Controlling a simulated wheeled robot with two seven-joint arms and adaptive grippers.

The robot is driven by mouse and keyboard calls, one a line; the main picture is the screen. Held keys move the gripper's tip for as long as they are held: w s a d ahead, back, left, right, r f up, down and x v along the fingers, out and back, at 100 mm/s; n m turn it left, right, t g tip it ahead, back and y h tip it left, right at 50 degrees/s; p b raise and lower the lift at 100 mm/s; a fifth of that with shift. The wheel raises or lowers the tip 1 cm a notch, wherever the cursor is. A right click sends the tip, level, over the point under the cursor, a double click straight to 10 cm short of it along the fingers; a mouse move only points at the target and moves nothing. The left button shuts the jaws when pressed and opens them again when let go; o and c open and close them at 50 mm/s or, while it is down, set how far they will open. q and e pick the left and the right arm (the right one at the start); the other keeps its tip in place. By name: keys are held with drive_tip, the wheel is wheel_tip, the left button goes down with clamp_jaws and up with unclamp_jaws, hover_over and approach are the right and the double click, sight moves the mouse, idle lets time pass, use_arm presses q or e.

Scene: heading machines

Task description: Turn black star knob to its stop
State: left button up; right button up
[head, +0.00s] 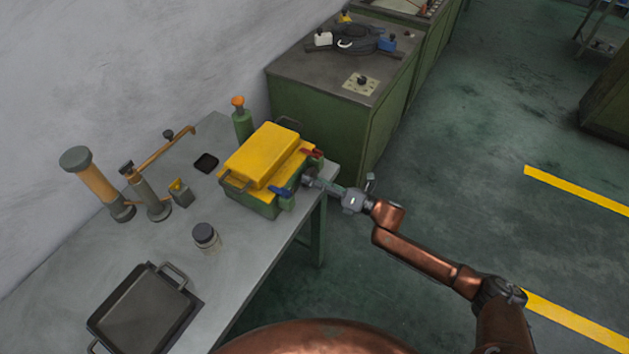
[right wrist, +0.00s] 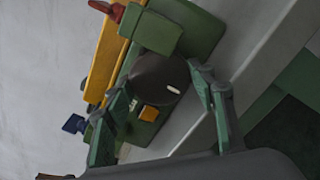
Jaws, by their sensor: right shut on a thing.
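The black star knob (right wrist: 158,80) is a dark, rounded knob with a short white mark, on the side of a green box (head: 249,203) with a yellow lid (head: 262,154). My right gripper (head: 311,183) reaches the box from the right. In the right wrist view its two green fingers (right wrist: 160,84) stand on either side of the knob, shut on it. In the head view the gripper mostly hides the knob. A red lever (head: 311,153) and a blue lever (head: 281,191) flank it. My left gripper is out of view.
The box stands near the right edge of a grey table (head: 110,225). A dark tray (head: 142,312), a small jar (head: 206,237) and several hand tools stand to its left. A green cabinet (head: 320,115) is behind; the floor at right is open.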

drive_tip(key=shift+m, duration=0.4)
drive_tip(key=o, duration=0.9)
drive_tip(key=v, duration=1.2)
